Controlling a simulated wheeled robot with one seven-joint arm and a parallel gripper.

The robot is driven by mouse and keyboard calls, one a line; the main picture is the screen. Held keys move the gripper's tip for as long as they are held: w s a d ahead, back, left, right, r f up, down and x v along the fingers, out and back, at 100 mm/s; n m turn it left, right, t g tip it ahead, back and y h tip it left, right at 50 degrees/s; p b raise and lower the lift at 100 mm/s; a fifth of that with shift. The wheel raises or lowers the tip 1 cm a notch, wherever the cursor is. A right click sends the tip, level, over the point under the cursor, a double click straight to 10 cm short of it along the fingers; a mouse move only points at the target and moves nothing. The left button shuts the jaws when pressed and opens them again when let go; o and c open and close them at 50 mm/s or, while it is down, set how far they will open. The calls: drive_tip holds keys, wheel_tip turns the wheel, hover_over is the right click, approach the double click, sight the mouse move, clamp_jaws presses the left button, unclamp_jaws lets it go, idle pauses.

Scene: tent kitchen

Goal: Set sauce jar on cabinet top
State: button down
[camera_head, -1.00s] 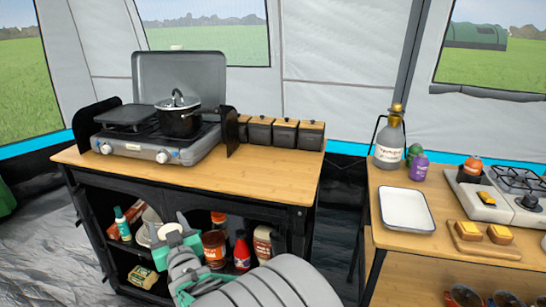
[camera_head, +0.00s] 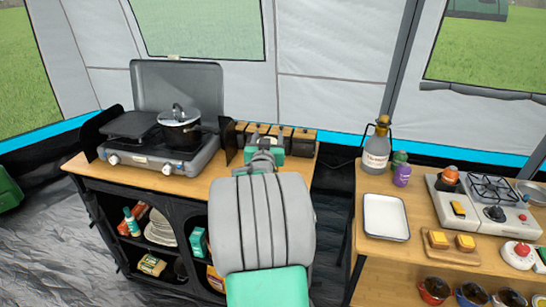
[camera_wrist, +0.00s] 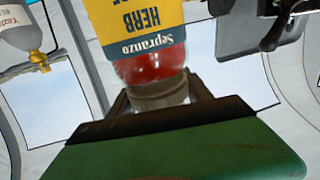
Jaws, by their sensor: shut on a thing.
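The sauce jar (camera_wrist: 145,30) shows large in the wrist view, with red sauce and a yellow and dark blue label reading "HERB"; it appears upside down in that picture. My gripper (camera_wrist: 160,98) is shut on its lid end. In the head view my gripper (camera_head: 264,148) is over the right part of the wooden cabinet top (camera_head: 195,192), in front of the small boxes. My arm hides the jar there, so I cannot tell whether it touches the top.
A two-burner stove (camera_head: 165,155) with a black pot (camera_head: 179,128) stands on the left of the cabinet top. Several wood-lidded boxes (camera_head: 302,141) line its back. Bare wood shows in front of the stove. A separate table to the right holds a white tray (camera_head: 385,217).

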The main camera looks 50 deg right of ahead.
drive_tip(key=w+d+f+p, duration=0.2)
drive_tip(key=w+d+f, duration=0.2)
drive_tip(key=d+f, duration=0.4)
wheel_tip(320, 180, down, 2)
drive_tip(key=shift+f+p, duration=0.1)
drive_tip(key=shift+p, duration=0.3)
drive_tip(key=shift+c, duration=2.3)
unclamp_jaws()
drive_tip(key=shift+s+a+f, duration=0.1)
drive_tip(key=shift+f, duration=0.05)
